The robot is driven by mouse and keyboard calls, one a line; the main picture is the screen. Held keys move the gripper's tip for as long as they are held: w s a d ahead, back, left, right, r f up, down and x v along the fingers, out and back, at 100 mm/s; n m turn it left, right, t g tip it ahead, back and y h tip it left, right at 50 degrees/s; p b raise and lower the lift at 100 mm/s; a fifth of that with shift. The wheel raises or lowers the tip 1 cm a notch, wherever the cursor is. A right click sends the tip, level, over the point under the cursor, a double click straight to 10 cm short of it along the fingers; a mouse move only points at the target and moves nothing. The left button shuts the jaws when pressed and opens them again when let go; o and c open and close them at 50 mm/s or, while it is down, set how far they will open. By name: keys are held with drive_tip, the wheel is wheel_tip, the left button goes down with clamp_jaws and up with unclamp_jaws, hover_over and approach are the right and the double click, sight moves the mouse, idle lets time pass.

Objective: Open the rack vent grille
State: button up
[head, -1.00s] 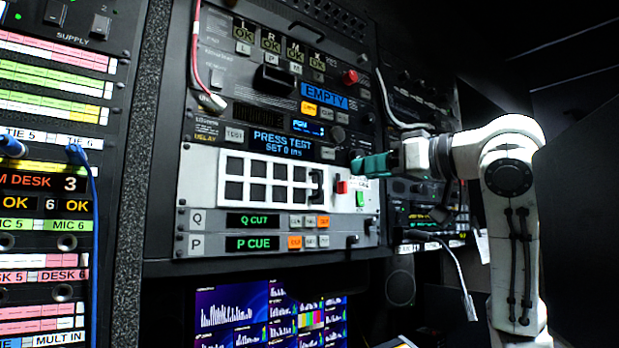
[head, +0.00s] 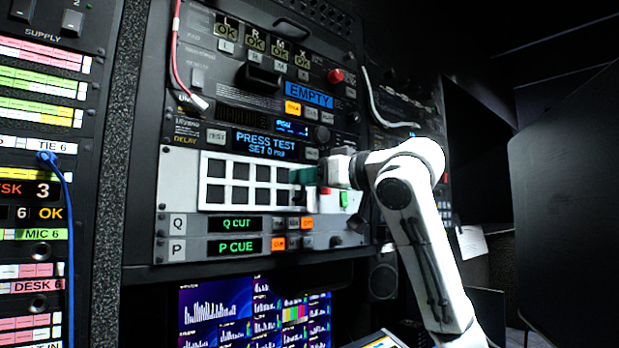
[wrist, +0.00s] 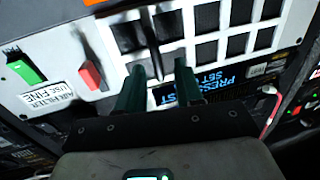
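The rack vent grille (head: 205,182) is a white frame with two rows of dark square cells, on a light panel. It looks flat against the panel. It also fills the top of the wrist view (wrist: 188,54). A dark upright bar (wrist: 151,35), seemingly the handle, shows just beyond the fingertips. I cannot tell whether they touch it.
Beside the grille are a red block (wrist: 91,75), a green block (wrist: 27,70) and an air filter label (wrist: 43,97). A display reading PRESS TEST (head: 266,144) is above the grille. A white cable (head: 385,112) hangs to the right. Monitors (head: 255,318) glow below.

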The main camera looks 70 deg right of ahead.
drive_tip(key=shift+c, duration=0.2)
clamp_jaws()
idle(0.5)
